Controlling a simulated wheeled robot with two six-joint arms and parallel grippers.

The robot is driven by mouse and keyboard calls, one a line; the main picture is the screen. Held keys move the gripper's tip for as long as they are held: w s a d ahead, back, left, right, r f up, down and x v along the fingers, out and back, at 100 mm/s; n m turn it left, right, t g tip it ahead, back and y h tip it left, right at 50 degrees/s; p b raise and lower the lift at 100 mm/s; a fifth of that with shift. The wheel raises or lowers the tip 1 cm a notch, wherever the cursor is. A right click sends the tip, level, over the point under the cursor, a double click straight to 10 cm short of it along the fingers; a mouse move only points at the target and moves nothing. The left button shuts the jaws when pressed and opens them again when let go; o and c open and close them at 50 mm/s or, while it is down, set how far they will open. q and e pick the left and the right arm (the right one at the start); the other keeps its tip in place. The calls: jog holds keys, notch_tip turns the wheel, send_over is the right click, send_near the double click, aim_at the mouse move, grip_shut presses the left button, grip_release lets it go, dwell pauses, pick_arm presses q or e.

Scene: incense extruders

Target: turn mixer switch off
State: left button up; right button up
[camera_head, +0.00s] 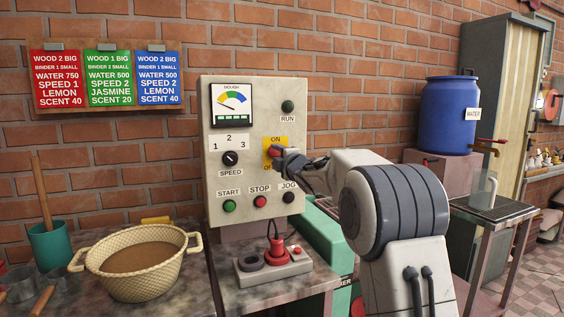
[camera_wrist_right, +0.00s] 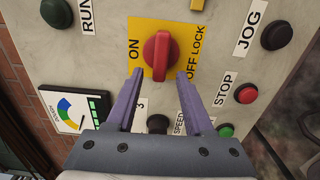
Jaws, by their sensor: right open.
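The mixer switch is a red rotary knob (camera_wrist_right: 158,56) on a yellow plate (camera_wrist_right: 187,29). In the right wrist view, ON is printed to its left and OFF LOCK to its right. Its ridge runs up and down there, between the two labels. In the head view the red knob (camera_head: 275,151) is partly hidden by my right gripper (camera_head: 283,155). My right gripper is open, its two purple fingers (camera_wrist_right: 162,78) on either side of the knob's lower end. I cannot tell whether they touch it. My left gripper is not in view.
The switch is on a grey control panel (camera_head: 213,190) with START, STOP, JOG and RUN buttons and a speed dial (camera_head: 230,158) close by. A pedestal box with a red plug (camera_head: 276,250) stands below. A basket (camera_head: 135,285) stands at lower left; a blue water barrel (camera_head: 445,115) stands right.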

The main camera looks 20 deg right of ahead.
jog(key=s+b, duration=0.1)
jog(key=s, duration=0.8)
jog(key=shift+s, duration=0.1)
jog(key=s+a+f+m+g+y, duration=0.1)
jog(key=s+a+f+m+g, duration=0.65)
jog(key=s+a+f, duration=0.85)
jog(key=s+a+f+m+g, duration=0.15)
jog(key=s+f+g, duration=0.3)
jog(key=s, duration=0.55)
jog(key=s+a+f+m+g, duration=0.1)
jog(key=s+a+f+g, duration=0.15)
jog(key=s+f, duration=0.5)
jog(key=s+a+f+m+g, duration=0.1)
jog(key=s+a+f+g, duration=0.2)
jog(key=s, duration=0.8)
notch_tip(320, 180, up, 21)
jog(key=d+p, duration=0.1)
jog(key=p, duration=1.9)
jog(key=shift+w+d+f+h, duration=0.2)
jog(key=shift+w+d+h, duration=0.05)
jog(key=shift+w+h, duration=0.05)
